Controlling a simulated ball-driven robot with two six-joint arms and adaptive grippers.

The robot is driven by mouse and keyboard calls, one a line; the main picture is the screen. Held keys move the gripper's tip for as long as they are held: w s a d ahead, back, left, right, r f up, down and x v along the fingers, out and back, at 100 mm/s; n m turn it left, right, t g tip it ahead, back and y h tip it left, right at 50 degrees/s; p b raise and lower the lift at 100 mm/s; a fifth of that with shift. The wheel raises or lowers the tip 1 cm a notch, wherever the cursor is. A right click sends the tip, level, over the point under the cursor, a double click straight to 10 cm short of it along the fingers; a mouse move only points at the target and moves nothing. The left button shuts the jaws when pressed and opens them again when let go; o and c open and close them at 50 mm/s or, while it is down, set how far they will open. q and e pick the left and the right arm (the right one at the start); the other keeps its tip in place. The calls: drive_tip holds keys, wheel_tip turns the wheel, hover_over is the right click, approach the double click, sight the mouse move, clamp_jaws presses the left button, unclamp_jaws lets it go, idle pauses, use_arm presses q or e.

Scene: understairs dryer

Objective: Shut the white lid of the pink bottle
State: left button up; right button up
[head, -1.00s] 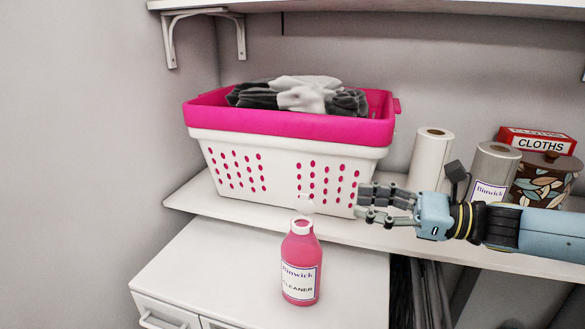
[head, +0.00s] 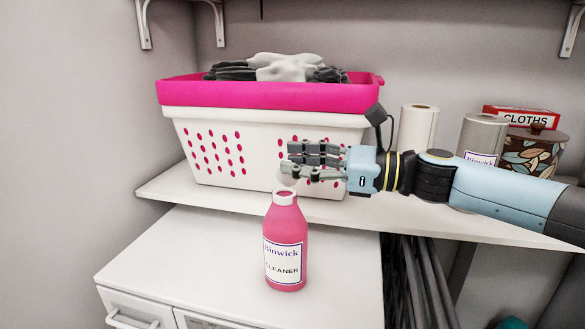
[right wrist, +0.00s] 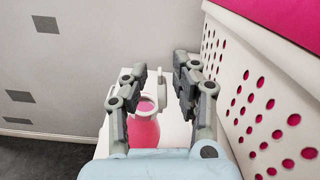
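The pink bottle (head: 285,245) stands upright on the white lower top, its label facing me. Its white lid (head: 287,181) is raised at the back of the white neck ring (head: 285,198), partly hidden by my fingers. In the right wrist view, the bottle (right wrist: 144,132) shows between the fingers, with the lid (right wrist: 161,92) standing on its basket side. My right gripper (head: 287,160) is open and empty, just above and behind the bottle's mouth. Its spread fingers also show in the right wrist view (right wrist: 160,72). I cannot tell whether they touch the lid. My left gripper is out of view.
A white and pink basket (head: 215,150) with folded cloths stands on the shelf close behind my right gripper. Paper rolls (head: 417,135), a cloths box (head: 520,115) and a patterned pot (head: 530,155) stand at the right. The white top (head: 190,260) left of the bottle is clear.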

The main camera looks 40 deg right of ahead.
drive_tip(key=shift+w+a, duration=0.4)
drive_tip(key=shift+w, duration=0.1)
